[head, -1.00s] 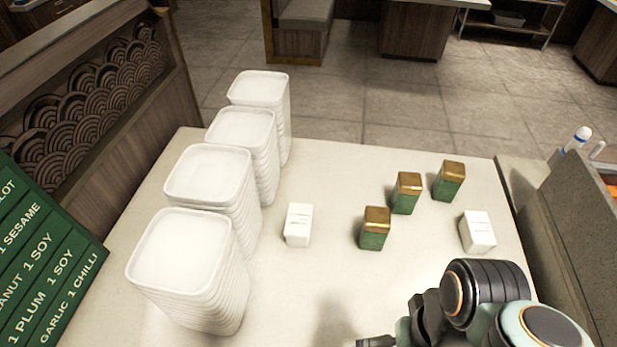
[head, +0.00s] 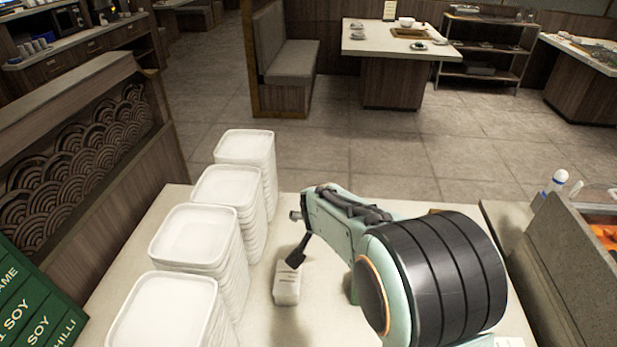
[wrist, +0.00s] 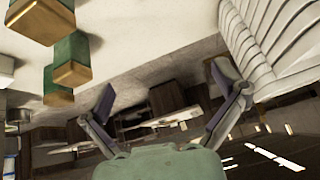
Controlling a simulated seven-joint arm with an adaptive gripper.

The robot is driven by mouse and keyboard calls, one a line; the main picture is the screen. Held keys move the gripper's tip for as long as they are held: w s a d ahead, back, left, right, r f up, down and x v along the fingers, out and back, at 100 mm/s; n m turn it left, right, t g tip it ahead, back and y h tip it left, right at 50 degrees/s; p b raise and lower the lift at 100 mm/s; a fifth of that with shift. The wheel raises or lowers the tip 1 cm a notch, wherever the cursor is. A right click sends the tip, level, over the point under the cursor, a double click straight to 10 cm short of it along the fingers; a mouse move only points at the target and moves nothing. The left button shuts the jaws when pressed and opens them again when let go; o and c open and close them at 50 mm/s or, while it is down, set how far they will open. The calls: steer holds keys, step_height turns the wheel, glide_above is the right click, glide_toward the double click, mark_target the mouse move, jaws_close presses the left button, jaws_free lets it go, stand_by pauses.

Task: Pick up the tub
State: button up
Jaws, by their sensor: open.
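White square tubs stand nested in several tall stacks along the left side of the table; from front to back they are the nearest stack (head: 165,310), a second (head: 195,235), a third (head: 228,187) and the farthest (head: 245,148). My gripper (head: 293,236) is open and empty, to the right of the stacks, with a finger overlapping the top of a small white box (head: 287,288); I cannot tell if they touch. In the wrist view my gripper (wrist: 163,82) shows spread fingers with nothing between them, and a white ribbed stack (wrist: 278,40) lies to the right.
Green boxes with gold ends (wrist: 68,62) show at the left of the wrist view; my arm mostly hides them in the head view. A green sign (head: 30,310) and wooden partition (head: 90,170) border the left. A grey counter (head: 565,260) stands right.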

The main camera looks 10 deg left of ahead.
mark_target(287, 278)
steer(key=s+a+f+g, duration=0.1)
steer(key=a+f, duration=0.1)
steer(key=f, duration=0.2)
steer(key=s+a+f+n, duration=0.1)
steer(key=s+a+f, duration=0.1)
steer(key=f, duration=0.2)
steer(key=s+a+f+n+g, duration=0.1)
steer(key=a+f, duration=0.1)
steer(key=f, duration=0.3)
steer(key=shift+s+a+f+g, duration=0.1)
steer(key=shift+s+a+g, duration=0.05)
steer(key=shift+a+g, duration=0.15)
steer(key=shift+a+f, duration=0.1)
steer(key=shift+f, duration=0.2)
steer(key=x, duration=0.5)
steer(key=shift+w+f, duration=0.3)
steer(key=shift+f, duration=0.25)
steer(key=c, duration=1.2)
